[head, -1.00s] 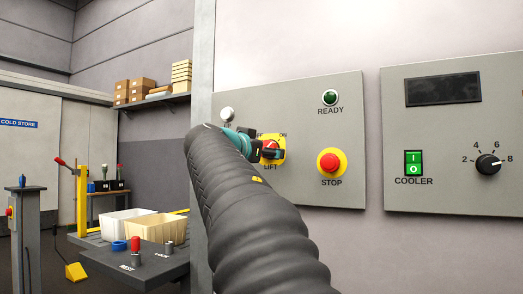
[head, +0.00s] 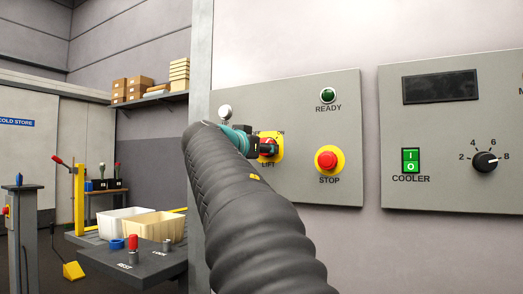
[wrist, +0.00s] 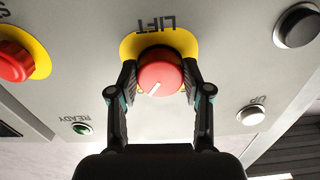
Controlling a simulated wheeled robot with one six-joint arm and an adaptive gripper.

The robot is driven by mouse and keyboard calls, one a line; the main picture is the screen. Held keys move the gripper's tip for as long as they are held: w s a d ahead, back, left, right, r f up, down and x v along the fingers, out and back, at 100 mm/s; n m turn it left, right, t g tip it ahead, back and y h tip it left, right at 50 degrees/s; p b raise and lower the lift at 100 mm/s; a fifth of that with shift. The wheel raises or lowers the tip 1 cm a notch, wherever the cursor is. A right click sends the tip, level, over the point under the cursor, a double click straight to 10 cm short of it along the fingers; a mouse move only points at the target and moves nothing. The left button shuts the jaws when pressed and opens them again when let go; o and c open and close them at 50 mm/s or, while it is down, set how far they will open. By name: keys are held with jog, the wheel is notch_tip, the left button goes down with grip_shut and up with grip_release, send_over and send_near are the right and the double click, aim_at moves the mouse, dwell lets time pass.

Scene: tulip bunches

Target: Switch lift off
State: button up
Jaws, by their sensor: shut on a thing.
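The lift switch is a round red knob (wrist: 160,78) on a yellow plate (wrist: 133,45), with LIFT lettered beside it; the wrist view shows it upside down. A white mark on the knob points to the lower left in the wrist view. My gripper (wrist: 159,74) has one finger on each side of the knob and is shut on it. In the head view, my gripper (head: 264,146) and arm cover part of the knob and the labels above it, so the OFF label cannot be read.
The red STOP button (head: 328,160) sits right of the switch, with the dark green READY lamp (head: 328,95) above it. A white button (head: 225,112) is at the upper left. The cooler panel (head: 450,190) is further right.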

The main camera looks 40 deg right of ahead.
jog(key=shift+s+d+r+n+p, duration=0.15)
jog(key=shift+n+p, duration=0.7)
jog(key=shift+n, duration=3.2)
jog(key=shift+s+a+r+n+p, duration=0.1)
jog(key=shift+n+p, duration=0.7)
jog(key=shift+n, duration=3.25)
jog(key=shift+f, duration=0.1)
jog(key=o, duration=1.2)
jog(key=shift+d, duration=0.1)
jog(key=shift+c, duration=0.2)
jog(key=v, duration=1.2)
jog(key=shift+w, duration=0.1)
